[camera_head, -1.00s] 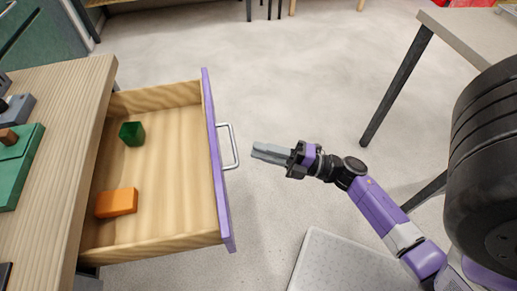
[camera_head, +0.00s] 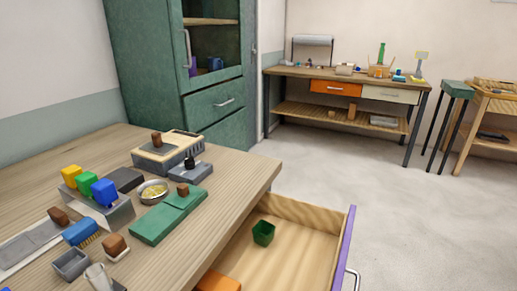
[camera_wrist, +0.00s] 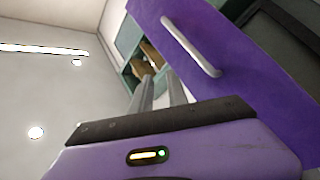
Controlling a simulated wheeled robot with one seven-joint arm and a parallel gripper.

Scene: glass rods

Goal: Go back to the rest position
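My gripper (camera_wrist: 158,76) shows only in the wrist view. Its two grey fingers stand apart with nothing between them. The purple drawer front (camera_wrist: 235,75) with its pale bar handle (camera_wrist: 192,47) is to the right of the fingers, and the fingers do not appear to hold the handle. In the head view the drawer (camera_head: 345,240) is pulled out from the wooden workbench (camera_head: 245,180). A dark green open-topped box (camera_head: 263,233) and an orange block (camera_head: 218,282) lie in it. My arm is outside the head view.
The workbench carries a green board (camera_head: 170,215), a metal bowl (camera_head: 153,191), coloured blocks and several tools. A green cabinet (camera_head: 150,70) stands behind it. A second bench (camera_head: 340,75) is at the back wall. The grey floor (camera_head: 400,215) right of the drawer is clear.

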